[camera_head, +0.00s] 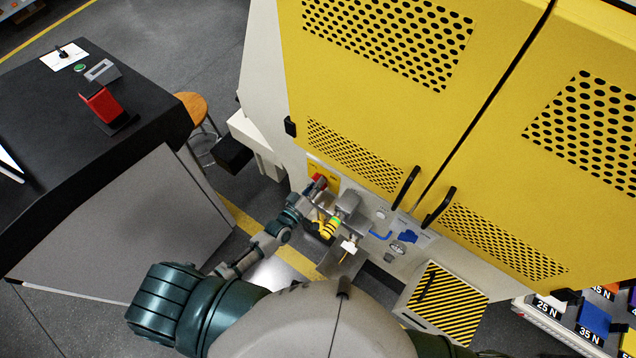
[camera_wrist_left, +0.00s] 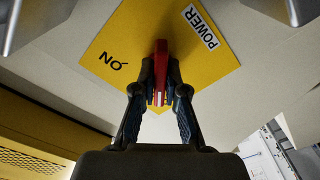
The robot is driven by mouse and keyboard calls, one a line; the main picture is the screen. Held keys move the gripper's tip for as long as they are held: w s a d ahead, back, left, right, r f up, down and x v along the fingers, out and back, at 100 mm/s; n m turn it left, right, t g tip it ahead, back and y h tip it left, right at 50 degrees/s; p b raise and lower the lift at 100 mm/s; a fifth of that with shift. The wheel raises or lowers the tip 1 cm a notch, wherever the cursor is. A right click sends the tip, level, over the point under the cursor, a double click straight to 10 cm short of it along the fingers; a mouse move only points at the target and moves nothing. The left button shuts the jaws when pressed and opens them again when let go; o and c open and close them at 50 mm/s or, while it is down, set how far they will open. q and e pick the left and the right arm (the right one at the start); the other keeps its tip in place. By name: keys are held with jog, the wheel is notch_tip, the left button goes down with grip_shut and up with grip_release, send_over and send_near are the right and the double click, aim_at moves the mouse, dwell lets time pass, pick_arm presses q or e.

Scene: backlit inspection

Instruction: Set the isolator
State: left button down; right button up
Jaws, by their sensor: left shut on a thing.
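The isolator is a red handle (camera_wrist_left: 161,58) on a yellow plate (camera_wrist_left: 108,42) marked POWER and ON. In the left wrist view the handle lies upright in the picture, between the ON mark on its left and the POWER label on its upper right. My left gripper (camera_wrist_left: 160,88) is shut on the handle, with one finger on each side. In the head view the red handle (camera_head: 319,181) and my left gripper (camera_head: 309,191) are small, at the lower left of the yellow cabinet. The handle's base is partly hidden. My right gripper is not in view.
The yellow cabinet (camera_head: 370,130) has closed doors with black handles. A grey fitting with a yellow-black striped part (camera_head: 328,228) and a blue handle (camera_head: 381,235) are right of the isolator. A black-topped bench (camera_head: 60,120) and a stool (camera_head: 191,106) stand left.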

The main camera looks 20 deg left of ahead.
pick_arm(q)
jog(key=shift+s+f, duration=0.2)
jog(key=shift+f, duration=0.15)
jog(key=c, duration=1.4)
grip_release()
jog(key=shift+o, duration=0.9)
jog(key=shift+w+r, duration=0.15)
jog(key=shift+r, duration=0.05)
jog(key=v, duration=1.2)
jog(key=shift+a, duration=0.1)
